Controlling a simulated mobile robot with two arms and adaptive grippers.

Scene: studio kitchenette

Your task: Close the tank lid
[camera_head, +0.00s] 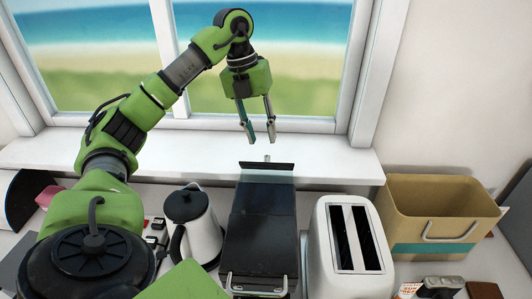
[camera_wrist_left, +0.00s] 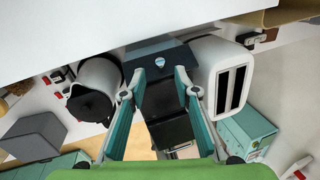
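A black coffee machine (camera_head: 262,225) stands on the counter between the kettle and the toaster. At its back is a bluish see-through tank (camera_head: 266,178). The tank lid (camera_head: 266,165) shows as a dark strip raised at the tank's back edge, so it looks open. In the left wrist view a dark panel (camera_wrist_left: 157,49), which looks like the lid, lies beyond the fingertips. My left gripper (camera_head: 261,139) points down above and behind the lid, in front of the window. Its fingers (camera_wrist_left: 160,80) are apart with nothing between them, and it appears clear of the lid. My right gripper is not in view.
A white kettle (camera_head: 203,240) stands left of the machine and a white toaster (camera_head: 342,245) close on its right. A tan box (camera_head: 430,205) is farther right. The white window sill (camera_head: 335,165) runs behind the machine. Free space around the machine is narrow.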

